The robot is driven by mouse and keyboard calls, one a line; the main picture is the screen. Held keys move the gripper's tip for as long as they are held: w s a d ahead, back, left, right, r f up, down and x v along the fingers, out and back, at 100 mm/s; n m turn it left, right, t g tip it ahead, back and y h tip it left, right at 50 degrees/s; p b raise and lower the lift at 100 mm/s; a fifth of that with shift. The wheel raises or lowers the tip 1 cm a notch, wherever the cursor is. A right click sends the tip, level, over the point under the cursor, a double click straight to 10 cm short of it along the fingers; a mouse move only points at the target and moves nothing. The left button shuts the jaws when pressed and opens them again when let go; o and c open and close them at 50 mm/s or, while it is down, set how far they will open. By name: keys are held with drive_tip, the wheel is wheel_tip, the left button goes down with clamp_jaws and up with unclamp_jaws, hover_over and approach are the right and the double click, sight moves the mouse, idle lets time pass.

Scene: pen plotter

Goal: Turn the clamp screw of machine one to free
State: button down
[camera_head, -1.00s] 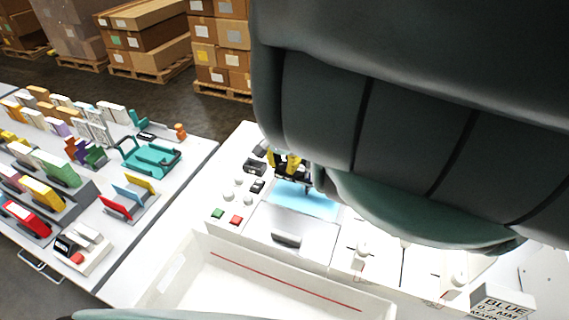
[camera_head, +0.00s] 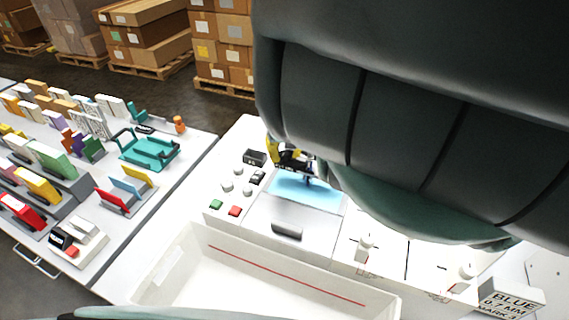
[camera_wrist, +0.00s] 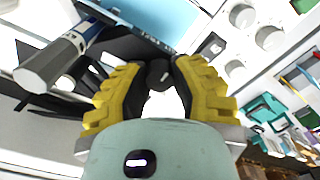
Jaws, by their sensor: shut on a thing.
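My gripper (camera_wrist: 162,84) has yellow ribbed fingers. In the wrist view they are shut on a small dark round knob, the clamp screw (camera_wrist: 158,72), on the black carriage (camera_wrist: 122,45) of the plotter. A pen with a grey cap end and a blue band (camera_wrist: 60,58) stands beside the knob on the left. A light blue sheet (camera_wrist: 160,14) lies beyond. In the head view my gripper (camera_head: 284,156) is partly hidden by my arm, above the light blue sheet (camera_head: 308,190) on the white machine. The screw's turned position cannot be told.
The machine's panel has white knobs, a green button (camera_head: 216,204) and a red button (camera_head: 235,211). A white bin (camera_head: 180,262) stands in front. Another table with colourful objects (camera_head: 150,150) stands left.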

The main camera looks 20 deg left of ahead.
drive_tip(key=n+b, duration=0.1)
drive_tip(key=n, duration=0.4)
drive_tip(key=shift+d+f, duration=0.1)
drive_tip(key=shift+n+b, duration=0.75)
drive_tip(key=shift+n, duration=1.65)
drive_tip(key=c, duration=0.7)
unclamp_jaws()
drive_tip(key=shift+r, duration=0.2)
